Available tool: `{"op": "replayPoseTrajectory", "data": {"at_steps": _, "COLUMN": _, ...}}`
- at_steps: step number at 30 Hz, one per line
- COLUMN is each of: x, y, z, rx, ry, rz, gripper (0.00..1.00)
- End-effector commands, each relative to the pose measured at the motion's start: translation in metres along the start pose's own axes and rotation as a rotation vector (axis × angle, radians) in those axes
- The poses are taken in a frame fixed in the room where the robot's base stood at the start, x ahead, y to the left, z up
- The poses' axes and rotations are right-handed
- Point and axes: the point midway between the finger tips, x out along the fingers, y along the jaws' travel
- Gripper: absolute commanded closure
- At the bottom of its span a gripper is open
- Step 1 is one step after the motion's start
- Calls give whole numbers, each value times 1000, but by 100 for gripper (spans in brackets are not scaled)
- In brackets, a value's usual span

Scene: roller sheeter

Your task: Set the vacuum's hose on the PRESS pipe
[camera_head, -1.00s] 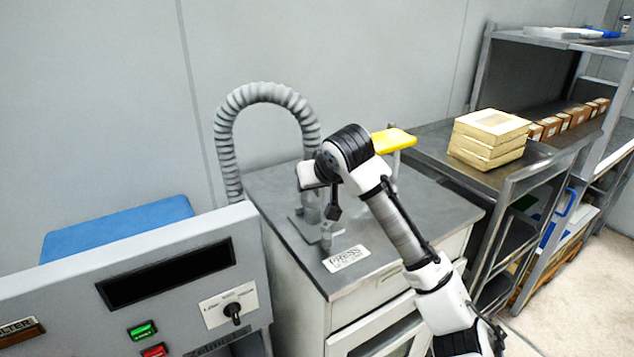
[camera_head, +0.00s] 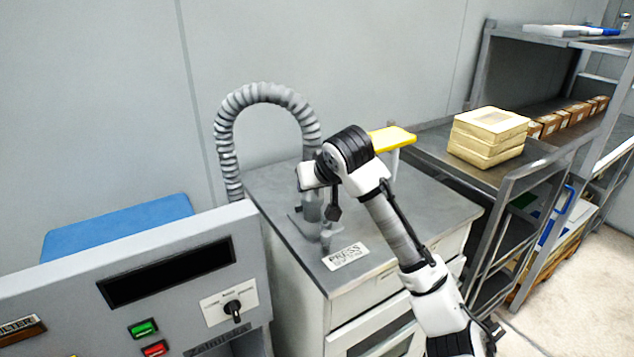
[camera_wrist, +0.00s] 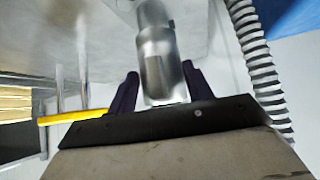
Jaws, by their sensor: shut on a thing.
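The vacuum's grey ribbed hose (camera_head: 268,94) arches up from behind the control panel and comes down at my gripper (camera_head: 311,205) over the grey cabinet top. It also shows at the right in the wrist view (camera_wrist: 255,55). In the wrist view my gripper's dark fingers (camera_wrist: 160,88) are shut on a shiny metal cylinder (camera_wrist: 158,60), which looks like the hose's end cuff. A short grey pipe (camera_head: 326,238) stands just behind the PRESS label (camera_head: 346,257). My wrist partly hides the hose end, and I cannot tell whether the cuff touches a pipe.
A control panel (camera_head: 130,285) with buttons and a knob stands at the front left. A yellow-topped post (camera_head: 392,140) rises behind my arm. A metal rack (camera_head: 480,180) with pale boxes (camera_head: 488,140) is on the right. The cabinet's right top (camera_head: 440,205) is clear.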

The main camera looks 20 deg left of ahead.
Motion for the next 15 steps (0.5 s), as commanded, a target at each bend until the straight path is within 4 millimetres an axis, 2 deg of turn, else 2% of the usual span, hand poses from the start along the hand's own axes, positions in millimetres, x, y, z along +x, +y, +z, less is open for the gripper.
{"op": "replayPoseTrajectory", "data": {"at_steps": 15, "x": 7, "y": 0, "z": 7, "rx": -1, "ry": 3, "rz": -1, "gripper": 89}}
